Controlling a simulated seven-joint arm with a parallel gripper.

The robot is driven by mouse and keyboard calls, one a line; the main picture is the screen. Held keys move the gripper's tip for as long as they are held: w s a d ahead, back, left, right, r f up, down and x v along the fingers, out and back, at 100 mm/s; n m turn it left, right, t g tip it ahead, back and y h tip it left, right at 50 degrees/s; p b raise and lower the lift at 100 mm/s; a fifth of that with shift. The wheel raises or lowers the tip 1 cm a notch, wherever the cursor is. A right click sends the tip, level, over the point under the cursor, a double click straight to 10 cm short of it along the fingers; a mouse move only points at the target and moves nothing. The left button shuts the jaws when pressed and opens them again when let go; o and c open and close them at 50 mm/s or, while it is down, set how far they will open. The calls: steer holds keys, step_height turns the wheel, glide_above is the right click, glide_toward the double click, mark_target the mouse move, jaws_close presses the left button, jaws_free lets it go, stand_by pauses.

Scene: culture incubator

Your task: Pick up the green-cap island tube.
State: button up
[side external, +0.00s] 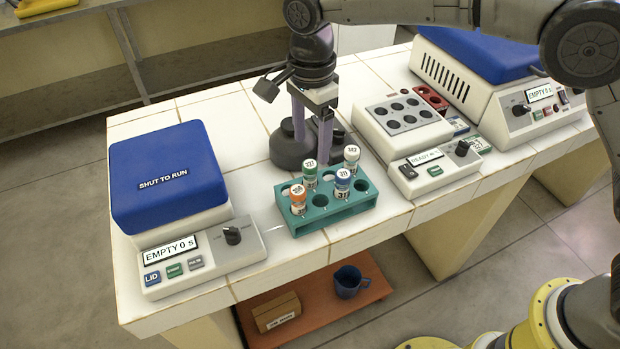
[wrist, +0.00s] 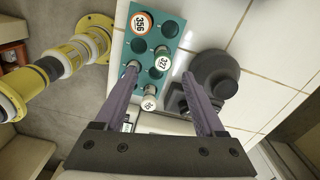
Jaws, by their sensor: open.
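The green-cap tube (side external: 310,172) stands upright in the back row of the teal rack (side external: 338,213). In the wrist view its round cap (wrist: 162,63), marked 327, shows between the fingers, near their tips. My gripper (side external: 311,152) is open and empty, pointing down behind and above the rack; its purple fingers also show in the wrist view (wrist: 159,75). An orange-cap tube (side external: 298,200), a blue-cap tube (side external: 342,184) and a white-cap tube (side external: 351,158) share the rack. In the wrist view, the left finger partly hides the blue-cap tube.
A dark rounded device (side external: 287,150) stands close behind the rack. A blue-lidded machine (side external: 168,178) is at left. A block with dark wells (side external: 402,118) and another blue-lidded machine (side external: 480,85) are at right. Bare white tiles (side external: 235,115) lie at the back left.

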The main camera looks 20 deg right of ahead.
mark_target(309, 164)
steer(key=shift+w+a+f, duration=0.1)
steer(key=shift+f, duration=1.65)
steer(key=shift+w+a+f, duration=0.1)
steer(key=shift+f, duration=1.6)
steer(key=shift+c, duration=0.2)
jaws_close()
